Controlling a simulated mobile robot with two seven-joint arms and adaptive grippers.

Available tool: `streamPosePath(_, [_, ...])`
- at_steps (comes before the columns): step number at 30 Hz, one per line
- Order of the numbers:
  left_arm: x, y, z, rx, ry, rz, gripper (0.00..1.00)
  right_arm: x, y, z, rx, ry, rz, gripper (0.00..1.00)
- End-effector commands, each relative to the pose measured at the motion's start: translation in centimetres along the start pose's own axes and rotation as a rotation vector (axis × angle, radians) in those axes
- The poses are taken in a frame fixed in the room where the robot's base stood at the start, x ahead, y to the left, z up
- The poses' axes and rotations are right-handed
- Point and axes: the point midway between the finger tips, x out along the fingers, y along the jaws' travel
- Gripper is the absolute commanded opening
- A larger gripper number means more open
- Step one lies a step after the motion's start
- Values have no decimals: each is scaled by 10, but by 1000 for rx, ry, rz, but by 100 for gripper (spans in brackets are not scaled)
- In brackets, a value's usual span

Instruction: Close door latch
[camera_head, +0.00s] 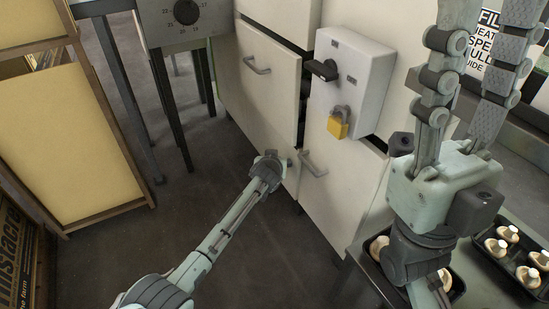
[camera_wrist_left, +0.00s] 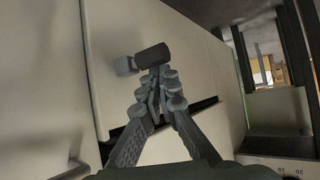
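The latch shows in the left wrist view as a dark cylinder (camera_wrist_left: 152,55) with a pale grey round end, standing off the cream cabinet door. My left gripper (camera_wrist_left: 160,80) has its fingers drawn together, with the tips at the cylinder's lower side; whether they pinch part of it I cannot tell. In the head view my left gripper (camera_head: 268,163) is at the cabinet front, close to a small knob (camera_head: 290,162), and its fingertips are largely hidden. My right gripper (camera_head: 488,14) is raised at the right, its fingers apart and empty.
A white switch box (camera_head: 350,80) with a black handle and a yellow padlock (camera_head: 338,122) is mounted on the cabinet. Door handles (camera_head: 313,165) stick out nearby. Black trays (camera_head: 510,262) of mushrooms lie at lower right. Open floor (camera_head: 190,200) lies left of the cabinet.

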Motion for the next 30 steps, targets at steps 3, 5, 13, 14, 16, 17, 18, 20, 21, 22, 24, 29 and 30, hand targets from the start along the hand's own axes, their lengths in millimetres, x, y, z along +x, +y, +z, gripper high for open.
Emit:
streamPosePath(3, [0, 2, 4, 0, -6, 2, 0, -2, 0, 0, 1, -2, 5, 40])
streamPosePath(5, [0, 2, 4, 0, -6, 2, 0, -3, 0, 1, 2, -6, 7, 40])
streamPosePath(13, [-4, 0, 5, 0, -7, 1, 0, 0, 1, 2, 3, -13, 15, 40])
streamPosePath(14, [-6, 0, 6, 0, -7, 1, 0, 2, 1, 2, 3, -13, 15, 40])
streamPosePath(16, [-9, -1, 8, 0, -8, 0, 0, 5, 1, 1, 3, -13, 16, 40])
streamPosePath(17, [-10, -2, 9, 0, -9, 0, 0, 7, 1, 1, 3, -13, 16, 40])
streamPosePath(18, [-11, -2, 10, 0, -9, 0, 0, 8, 1, 1, 3, -12, 17, 40])
streamPosePath(20, [-13, -3, 12, 0, -8, 0, 0, 10, 1, 0, 3, -12, 17, 40])
streamPosePath(21, [-13, -3, 13, 0, -9, -1, 0, 10, 1, 0, 3, -12, 17, 40])
streamPosePath(22, [-13, -3, 14, 1, -9, -1, 0, 10, 1, 0, 3, -11, 17, 40])
streamPosePath(24, [-13, -3, 15, 1, -9, -1, 0, 10, 1, 0, 3, -11, 17, 40])
streamPosePath(29, [-13, -3, 16, 1, -11, -1, 0, 10, 1, 0, 3, -11, 17, 40])
streamPosePath(30, [-13, -3, 16, 1, -11, -1, 0, 10, 2, 0, 2, -10, 17, 40])
